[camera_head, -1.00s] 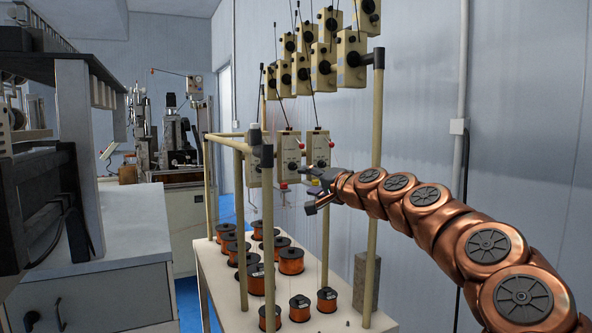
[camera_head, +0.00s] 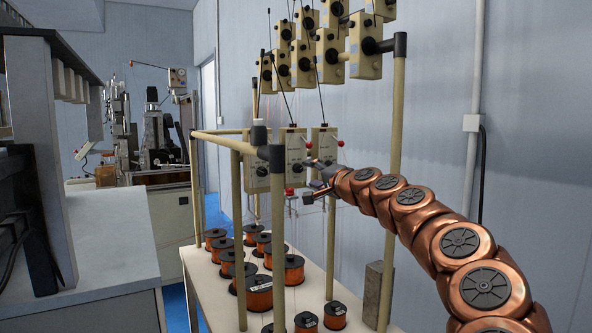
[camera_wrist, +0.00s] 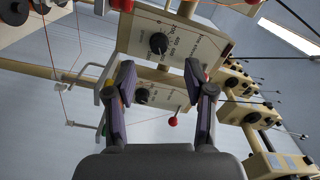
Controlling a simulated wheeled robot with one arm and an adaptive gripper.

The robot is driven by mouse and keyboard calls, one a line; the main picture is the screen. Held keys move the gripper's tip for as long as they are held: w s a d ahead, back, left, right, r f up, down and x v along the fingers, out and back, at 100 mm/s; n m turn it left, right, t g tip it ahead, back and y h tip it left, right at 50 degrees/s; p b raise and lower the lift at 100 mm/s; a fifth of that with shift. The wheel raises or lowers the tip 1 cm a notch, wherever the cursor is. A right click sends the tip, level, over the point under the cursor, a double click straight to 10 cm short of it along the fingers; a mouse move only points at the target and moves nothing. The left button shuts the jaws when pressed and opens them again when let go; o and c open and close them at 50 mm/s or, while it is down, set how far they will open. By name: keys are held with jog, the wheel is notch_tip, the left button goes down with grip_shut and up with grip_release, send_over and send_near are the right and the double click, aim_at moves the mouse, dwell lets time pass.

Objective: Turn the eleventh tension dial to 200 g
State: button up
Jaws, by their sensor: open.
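Cream tension boxes with black dials hang on the rack. In the head view, the lower row has a middle box (camera_head: 292,150), a right box (camera_head: 325,143) and a left one partly hidden by a post. My gripper (camera_head: 312,182) is in front of this row, its fingers pointing left. In the wrist view, my gripper (camera_wrist: 165,78) is open and empty. A box's dial (camera_wrist: 158,43) with a printed scale shows just beyond the fingertips, apart from them. A second dial (camera_wrist: 142,95) shows between the fingers. I cannot tell which dial is the eleventh, nor read its setting.
Rack posts (camera_head: 391,180) stand close to my arm. A red-tipped lever (camera_wrist: 174,121) and thin wires are near the fingers. More boxes (camera_head: 330,55) hang above. Copper wire spools (camera_head: 259,292) stand on the table below. A grey bench (camera_head: 95,255) is at the left.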

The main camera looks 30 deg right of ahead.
aim_at(300, 169)
jog(key=w, duration=0.2)
jog(key=w+d+p, duration=0.1)
jog(key=w, duration=0.2)
jog(key=shift+w+p, duration=0.4)
jog(key=shift+w, duration=0.65)
grip_shut()
